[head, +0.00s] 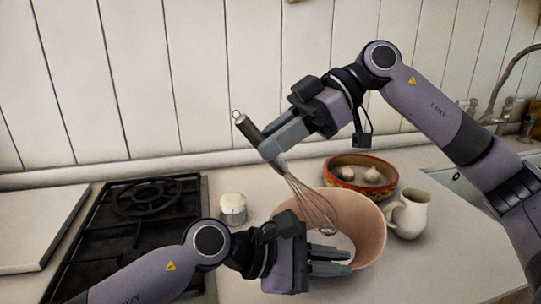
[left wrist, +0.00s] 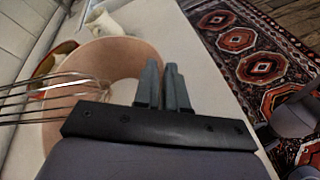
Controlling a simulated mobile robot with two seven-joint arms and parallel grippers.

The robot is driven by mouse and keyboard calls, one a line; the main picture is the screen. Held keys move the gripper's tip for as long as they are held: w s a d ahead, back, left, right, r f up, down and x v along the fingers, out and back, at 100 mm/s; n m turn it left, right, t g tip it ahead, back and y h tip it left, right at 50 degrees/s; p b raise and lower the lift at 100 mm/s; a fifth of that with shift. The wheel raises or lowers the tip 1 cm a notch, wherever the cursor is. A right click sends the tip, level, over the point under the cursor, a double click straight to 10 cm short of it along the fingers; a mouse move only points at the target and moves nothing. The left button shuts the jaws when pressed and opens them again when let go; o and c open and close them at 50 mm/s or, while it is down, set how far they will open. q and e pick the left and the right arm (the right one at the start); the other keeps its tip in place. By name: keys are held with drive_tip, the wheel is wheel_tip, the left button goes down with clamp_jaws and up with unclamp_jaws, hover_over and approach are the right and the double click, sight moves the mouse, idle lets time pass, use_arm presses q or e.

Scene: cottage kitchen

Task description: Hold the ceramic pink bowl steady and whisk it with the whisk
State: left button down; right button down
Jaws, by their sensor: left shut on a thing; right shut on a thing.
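The ceramic pink bowl (head: 368,222) stands on the counter, tilted or seen from above at an angle, with its opening facing me. My left gripper (head: 332,262) is shut on the near side of its rim; the left wrist view shows the fingers (left wrist: 162,88) against the bowl wall (left wrist: 120,58). My right gripper (head: 268,142) is shut on the dark handle of the whisk (head: 310,203) above the bowl. The whisk slants down to the right, its wire end inside the bowl's opening. The wires also show in the left wrist view (left wrist: 45,98). The contact point inside is partly hidden.
A red patterned bowl (head: 342,183) with garlic bulbs stands behind the pink bowl. A cream jug (head: 410,213) stands close to its right. A small white-topped jar (head: 233,209) and a black gas hob (head: 130,240) are on the left. The sink is at far right.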

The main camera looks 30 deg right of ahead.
wheel_tip(320, 180, up, 10)
drive_tip(key=shift+f, duration=0.25)
idle(0.3)
use_arm(q)
drive_tip(key=c, duration=1.1)
unclamp_jaws()
use_arm(e)
wheel_tip(320, 180, down, 3)
drive_tip(key=shift+r+b, duration=0.2)
drive_tip(key=shift+b, duration=1.05)
use_arm(q)
drive_tip(key=v, duration=1.2)
